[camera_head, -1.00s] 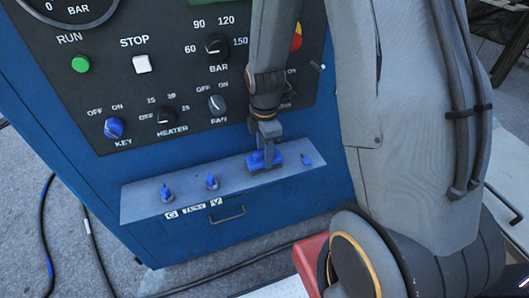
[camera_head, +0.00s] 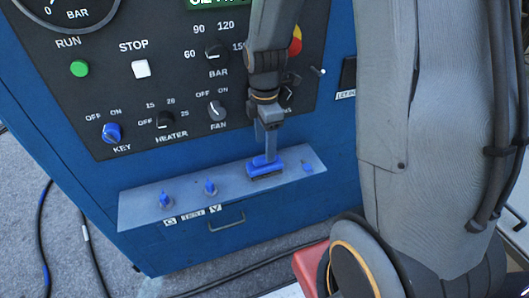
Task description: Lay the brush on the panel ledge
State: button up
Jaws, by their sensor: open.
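The brush (camera_head: 265,168), with a blue body and dark bristles along its lower edge, rests on the grey panel ledge (camera_head: 238,190) right of its middle. My gripper (camera_head: 270,150) is directly above the brush, pointing down, with its fingers open at the top of the blue body. The fingertips are small here, and I cannot tell whether they still touch the brush.
On the ledge stand blue valve levers (camera_head: 166,200), (camera_head: 210,187) and a small blue one at the right (camera_head: 308,167). Behind is the black control panel with a blue key knob (camera_head: 112,132). A drawer handle (camera_head: 227,222) sits below the ledge.

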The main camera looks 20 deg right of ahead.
jog(key=shift+r, duration=0.6)
jog(key=shift+s+r+m, duration=0.15)
jog(key=shift+r+m, duration=0.05)
jog(key=shift+m, duration=0.1)
jog(key=s+a+r+m+t, duration=0.1)
jog(key=s+r+m, duration=0.2)
jog(key=s+m, duration=0.7)
jog(key=shift+r+m, duration=0.15)
jog(key=shift+m, duration=3.55)
jog(key=shift+o, duration=0.3)
